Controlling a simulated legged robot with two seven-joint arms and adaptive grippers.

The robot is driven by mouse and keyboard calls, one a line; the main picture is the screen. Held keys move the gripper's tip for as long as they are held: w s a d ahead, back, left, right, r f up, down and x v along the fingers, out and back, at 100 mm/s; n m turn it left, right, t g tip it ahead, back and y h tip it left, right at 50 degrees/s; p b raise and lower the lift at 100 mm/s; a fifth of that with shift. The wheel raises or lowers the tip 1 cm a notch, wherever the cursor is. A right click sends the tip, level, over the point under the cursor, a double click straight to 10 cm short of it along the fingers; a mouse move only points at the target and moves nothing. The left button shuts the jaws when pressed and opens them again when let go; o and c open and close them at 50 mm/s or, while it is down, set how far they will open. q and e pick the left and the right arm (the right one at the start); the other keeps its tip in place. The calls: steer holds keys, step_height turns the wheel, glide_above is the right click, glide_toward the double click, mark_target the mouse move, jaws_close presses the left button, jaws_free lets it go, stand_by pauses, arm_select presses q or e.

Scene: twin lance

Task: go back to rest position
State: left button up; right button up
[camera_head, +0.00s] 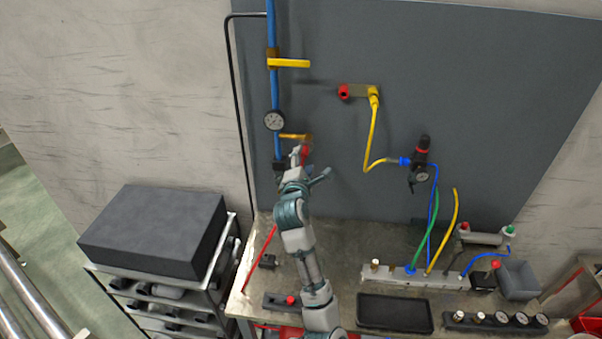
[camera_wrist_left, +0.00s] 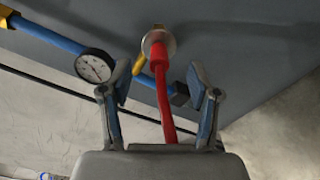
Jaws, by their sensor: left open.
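My left gripper (camera_wrist_left: 160,95) is open in the left wrist view, its two fingers spread apart. A red hose with a red end fitting (camera_wrist_left: 158,52) passes between the fingers without either finger visibly touching it. The red fitting meets a round metal piece at the panel. In the head view my left arm reaches up from the bottom to the lower end of the blue pipe (camera_head: 273,60), and the gripper (camera_head: 300,158) is small beside the red fitting. My right gripper is not in view.
A pressure gauge (camera_head: 274,120) and yellow valve handle (camera_head: 289,63) sit on the pipe. The workbench (camera_head: 340,245) below holds a black tray (camera_head: 394,313), a manifold (camera_head: 415,277) and a grey bin (camera_head: 518,281). A cart with a dark box (camera_head: 155,232) stands left.

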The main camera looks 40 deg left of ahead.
arm_select(q)
steer(key=v, duration=0.8)
steer(key=shift+d, duration=0.25)
